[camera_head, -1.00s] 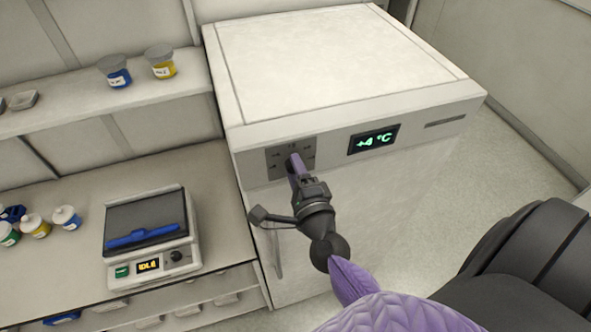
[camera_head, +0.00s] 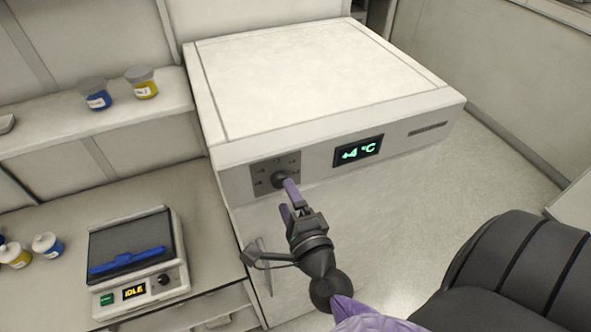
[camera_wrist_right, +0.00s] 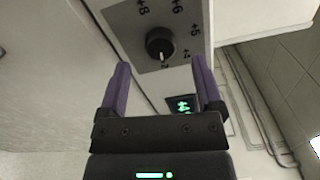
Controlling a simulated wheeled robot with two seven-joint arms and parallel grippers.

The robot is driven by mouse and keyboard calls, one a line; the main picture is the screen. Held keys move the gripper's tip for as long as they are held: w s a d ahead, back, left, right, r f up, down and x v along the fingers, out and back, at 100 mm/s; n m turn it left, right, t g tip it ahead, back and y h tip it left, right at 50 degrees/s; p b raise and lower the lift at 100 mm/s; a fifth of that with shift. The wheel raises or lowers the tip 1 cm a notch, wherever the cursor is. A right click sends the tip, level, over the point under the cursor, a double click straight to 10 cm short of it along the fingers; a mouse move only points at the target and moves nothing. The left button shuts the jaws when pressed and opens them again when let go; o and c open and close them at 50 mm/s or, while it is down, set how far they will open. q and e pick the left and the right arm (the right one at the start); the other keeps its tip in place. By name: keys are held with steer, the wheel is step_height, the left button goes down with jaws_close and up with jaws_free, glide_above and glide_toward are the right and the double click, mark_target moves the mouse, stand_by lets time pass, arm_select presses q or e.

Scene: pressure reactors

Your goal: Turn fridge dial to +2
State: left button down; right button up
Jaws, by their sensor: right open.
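The fridge (camera_head: 330,215) is a white box with a dark dial plate on its front. The round black dial (camera_head: 279,179) is on that plate, and the green display (camera_head: 358,151) reads +4 °C. In the right wrist view the dial (camera_wrist_right: 160,44) has a white pointer mark directed toward the bottom of the picture. In the wrist view the dial lies beyond and between the fingertips.
A scale-like device (camera_head: 140,262) with a display reading IDLE stands on the counter at left, with a blue bar on it. Blue and yellow jars (camera_head: 141,82) stand on the shelf. The fridge top (camera_head: 310,75) is bare, and floor is free at right.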

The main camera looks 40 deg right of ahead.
steer(key=b+v, duration=0.1)
steer(key=v, duration=0.5)
steer(key=shift+a, duration=0.1)
